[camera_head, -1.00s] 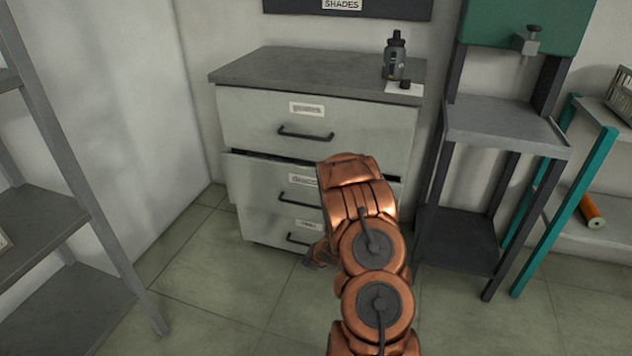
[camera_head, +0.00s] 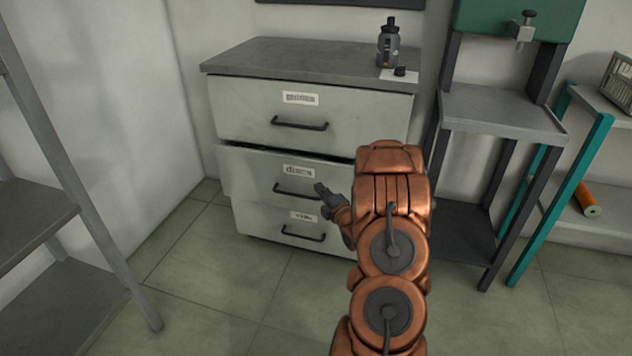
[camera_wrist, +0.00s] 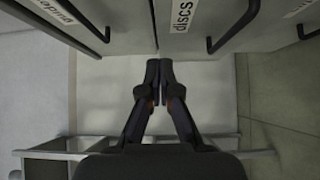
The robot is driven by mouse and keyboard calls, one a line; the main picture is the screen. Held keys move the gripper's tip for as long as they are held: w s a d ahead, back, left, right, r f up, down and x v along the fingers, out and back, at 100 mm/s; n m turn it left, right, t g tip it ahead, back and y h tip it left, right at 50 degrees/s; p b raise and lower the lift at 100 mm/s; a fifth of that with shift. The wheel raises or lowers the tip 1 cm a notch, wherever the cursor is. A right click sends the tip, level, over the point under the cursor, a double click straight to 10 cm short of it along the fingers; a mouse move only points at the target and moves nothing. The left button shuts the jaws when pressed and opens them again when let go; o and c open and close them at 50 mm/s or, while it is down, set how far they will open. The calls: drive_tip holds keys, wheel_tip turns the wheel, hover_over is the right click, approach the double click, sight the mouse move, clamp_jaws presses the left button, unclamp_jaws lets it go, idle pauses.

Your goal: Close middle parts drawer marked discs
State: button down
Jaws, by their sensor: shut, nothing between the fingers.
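The middle drawer (camera_head: 250,180) is marked discs and stands slightly out from the grey cabinet, with a dark gap along its top edge. Its bar handle (camera_head: 290,190) is black; its label (camera_wrist: 182,15) and handle (camera_wrist: 232,28) also show in the wrist view. My gripper (camera_head: 322,190) is shut and empty, in front of the drawer near the handle's right end. In the wrist view its fingertips (camera_wrist: 160,62) are together, close to the drawer front on the label side of the handle. I cannot tell whether they touch it. My arm hides the drawer's right part.
The top drawer (camera_head: 240,108) looks shut. The lower drawer (camera_head: 260,220) is below. A dark bottle (camera_head: 388,45) stands on the cabinet top (camera_head: 290,58). A grey shelf rack (camera_head: 40,215) is at left, a machine stand (camera_head: 500,110) at right. The floor (camera_head: 210,270) before the cabinet is clear.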

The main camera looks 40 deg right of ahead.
approach(306, 163)
drive_tip(key=w+a, duration=0.2)
drive_tip(key=w, duration=0.2)
drive_tip(key=shift+w+d+r+b, duration=0.1)
drive_tip(key=shift+w+d+b, duration=0.35)
drive_tip(key=shift+d, duration=0.45)
drive_tip(key=shift+w+d+r+b, duration=0.1)
drive_tip(key=shift+w+d+b, duration=0.15)
drive_tip(key=shift+w+d, duration=0.5)
drive_tip(key=shift+s+d, duration=0.2)
